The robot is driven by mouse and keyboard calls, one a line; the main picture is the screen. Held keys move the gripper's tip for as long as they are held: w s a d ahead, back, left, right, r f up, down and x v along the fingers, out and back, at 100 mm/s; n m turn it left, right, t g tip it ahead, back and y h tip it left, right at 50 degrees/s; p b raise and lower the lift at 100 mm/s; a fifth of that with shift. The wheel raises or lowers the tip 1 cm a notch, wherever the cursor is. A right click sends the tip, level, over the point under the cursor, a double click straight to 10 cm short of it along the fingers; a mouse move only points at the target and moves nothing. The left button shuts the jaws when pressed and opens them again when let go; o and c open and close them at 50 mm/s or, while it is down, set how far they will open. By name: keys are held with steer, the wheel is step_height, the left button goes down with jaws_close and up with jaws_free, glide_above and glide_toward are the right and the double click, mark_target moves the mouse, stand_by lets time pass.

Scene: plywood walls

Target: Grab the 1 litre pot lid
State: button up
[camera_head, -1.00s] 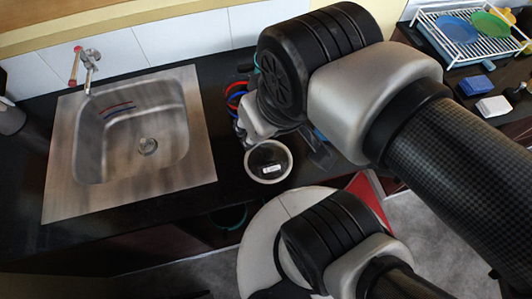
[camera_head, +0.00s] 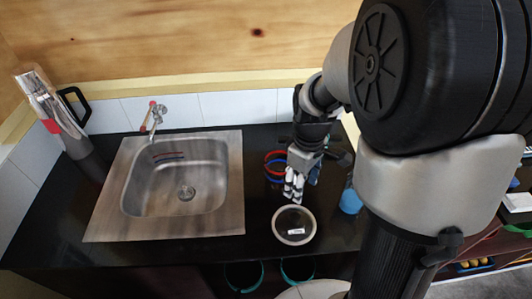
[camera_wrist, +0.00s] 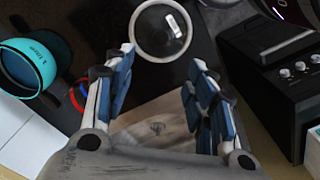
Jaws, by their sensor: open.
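A round lid-like piece (camera_head: 294,225) with a pale rim, dark see-through middle and small white label lies on the black counter, right of the sink. I cannot read its label. A similar round piece (camera_wrist: 161,30) with a clear middle shows at the top of the wrist view. My gripper (camera_head: 293,188) is just behind and above it in the head view, pointing down. In the wrist view, my gripper (camera_wrist: 160,72) has its blue-padded fingers apart, with nothing between them. A teal-rimmed vessel (camera_wrist: 38,72) at left bears small writing that seems to say 1 Litre.
The steel sink (camera_head: 180,185) is left of my gripper. Red and blue rings (camera_head: 275,166) lie behind it, and a blue cup (camera_head: 350,200) stands right. A black appliance with knobs (camera_wrist: 268,50) fills the wrist view's right. A tall container (camera_head: 58,118) stands far left.

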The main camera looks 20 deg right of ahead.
mark_target(295, 216)
step_height(295, 216, down, 18)
steer(key=b, duration=0.5)
steer(key=shift+r, duration=0.2)
steer(key=shift+c, duration=0.6)
steer(key=shift+r, duration=0.1)
jaws_close()
